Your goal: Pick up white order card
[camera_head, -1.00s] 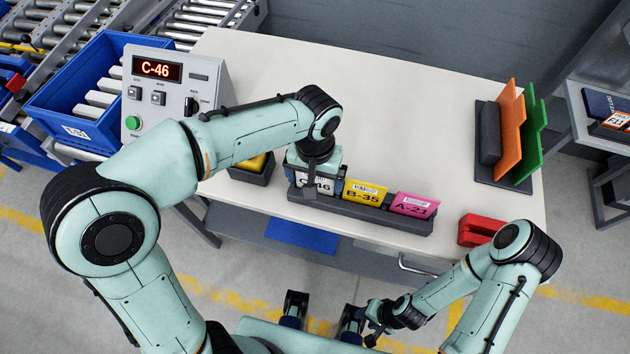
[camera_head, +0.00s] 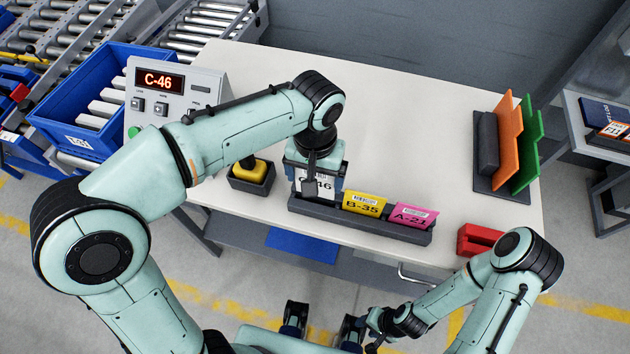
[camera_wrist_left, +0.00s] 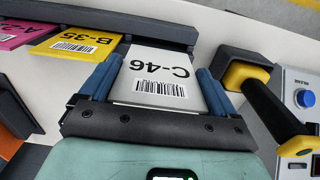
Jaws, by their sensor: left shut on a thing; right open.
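The white order card (camera_head: 318,186), marked C-46 with a barcode, is at the left end of the dark card rack (camera_head: 375,226). My left gripper (camera_head: 317,176) is shut on its side edges. In the left wrist view the white card (camera_wrist_left: 160,65) sits between the blue fingers of the left gripper (camera_wrist_left: 158,85). I cannot tell whether its lower edge is clear of the rack slot. A yellow card B-35 (camera_head: 364,202) and a pink card A-21 (camera_head: 412,215) stand in the rack. My right gripper (camera_head: 322,322) is open and empty at the table's front.
A control box (camera_head: 172,95) reads C-46. A red block (camera_head: 478,239) lies at the right front. An orange and green divider stand (camera_head: 508,140) is at the right. The table's back middle is clear.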

